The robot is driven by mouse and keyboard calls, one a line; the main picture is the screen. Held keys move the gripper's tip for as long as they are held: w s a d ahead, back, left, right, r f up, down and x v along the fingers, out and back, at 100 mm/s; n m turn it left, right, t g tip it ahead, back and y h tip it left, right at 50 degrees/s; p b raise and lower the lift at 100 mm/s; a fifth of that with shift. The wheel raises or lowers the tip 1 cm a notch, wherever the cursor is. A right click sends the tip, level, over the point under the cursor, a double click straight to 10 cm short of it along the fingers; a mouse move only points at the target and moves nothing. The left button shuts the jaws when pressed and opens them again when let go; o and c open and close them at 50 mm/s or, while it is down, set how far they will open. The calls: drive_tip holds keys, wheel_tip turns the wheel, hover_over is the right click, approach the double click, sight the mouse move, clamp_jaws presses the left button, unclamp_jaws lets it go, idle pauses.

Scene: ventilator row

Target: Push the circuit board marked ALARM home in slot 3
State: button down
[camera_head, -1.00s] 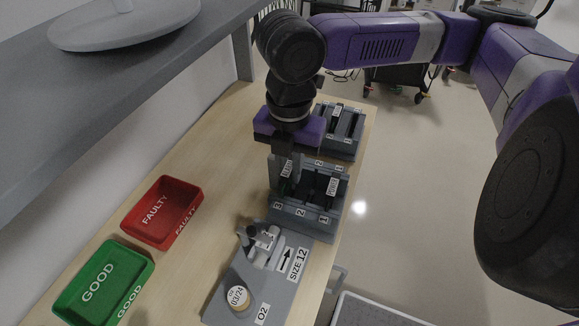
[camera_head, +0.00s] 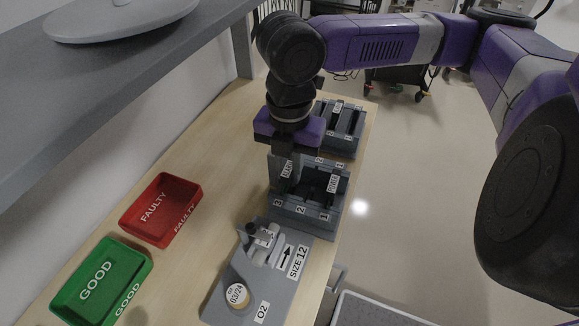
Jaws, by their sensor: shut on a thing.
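The board marked ALARM (camera_head: 287,169) stands upright at the left of the nearer grey rack (camera_head: 304,221), above the label 3. My gripper (camera_head: 285,165) points down over that slot and is shut on the board. The board's lower edge is hidden inside the rack, so I cannot tell how deep it sits. A board marked POWER (camera_head: 333,183) stands in the same rack at the right, by the label 1. The middle slot, labelled 2, looks empty.
A second grey rack (camera_head: 342,128) stands behind. A grey fixture (camera_head: 262,290) marked O2 and SIZE 12 is in front. A red FAULTY tray (camera_head: 161,209) and a green GOOD tray (camera_head: 101,281) lie at the left. A grey shelf (camera_head: 130,75) overhangs the upper left.

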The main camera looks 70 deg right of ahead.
drive_tip(key=shift+f, duration=0.3)
idle(0.5)
drive_tip(key=c, duration=1.3)
unclamp_jaws()
drive_tip(key=shift+r, duration=0.1)
wheel_tip(320, 180, up, 7)
drive_tip(key=p, duration=0.6)
